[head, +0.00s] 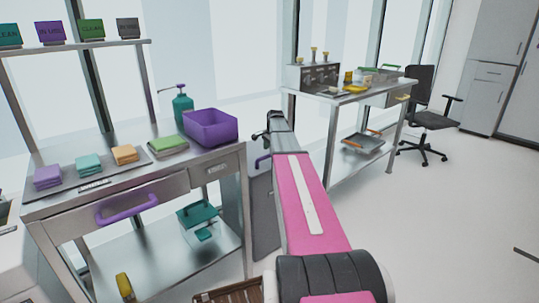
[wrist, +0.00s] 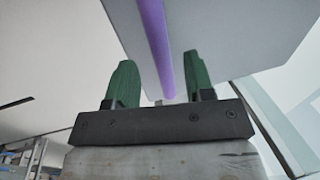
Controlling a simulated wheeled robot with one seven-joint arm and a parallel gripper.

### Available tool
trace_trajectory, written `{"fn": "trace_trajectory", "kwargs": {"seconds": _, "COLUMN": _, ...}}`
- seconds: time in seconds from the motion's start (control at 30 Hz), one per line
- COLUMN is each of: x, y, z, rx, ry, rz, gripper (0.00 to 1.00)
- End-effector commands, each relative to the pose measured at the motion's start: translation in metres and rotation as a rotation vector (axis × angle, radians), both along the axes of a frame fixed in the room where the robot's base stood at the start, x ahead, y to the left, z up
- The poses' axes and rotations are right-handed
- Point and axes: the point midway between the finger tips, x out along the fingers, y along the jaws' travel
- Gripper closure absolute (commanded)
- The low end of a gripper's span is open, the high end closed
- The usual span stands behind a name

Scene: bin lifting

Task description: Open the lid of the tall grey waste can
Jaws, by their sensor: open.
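The tall grey waste can (head: 264,215) stands between the two steel tables, mostly hidden behind my arm and the left table. A purple handle (head: 262,161) shows at its top. My gripper (head: 260,136) is near this handle, at the can's upper end. In the wrist view, my gripper (wrist: 160,80) has its two green fingers apart with nothing clamped. The purple bar (wrist: 155,40) runs lengthwise through the view between the fingers, along a grey panel (wrist: 220,35). I cannot tell whether the fingers reach around the bar or stop short of it.
The left steel table (head: 100,205) holds a purple bin (head: 211,127), a teal pump bottle (head: 182,105) and folded cloths (head: 88,166). The right table (head: 345,97) carries several small items. An office chair (head: 428,115) stands beyond.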

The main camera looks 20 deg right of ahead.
Motion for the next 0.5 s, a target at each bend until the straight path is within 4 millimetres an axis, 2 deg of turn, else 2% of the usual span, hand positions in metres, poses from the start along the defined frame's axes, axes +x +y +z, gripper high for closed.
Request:
{"fn": "trace_trajectory", "kwargs": {"seconds": 0.2, "x": 0.005, "y": 0.002, "z": -0.025, "rx": 0.000, "ry": 0.000, "rz": 0.000, "gripper": 0.52}}
{"fn": "trace_trajectory", "kwargs": {"seconds": 0.5, "x": 0.006, "y": 0.002, "z": -0.032, "rx": 0.000, "ry": 0.000, "rz": 0.000, "gripper": 0.52}}
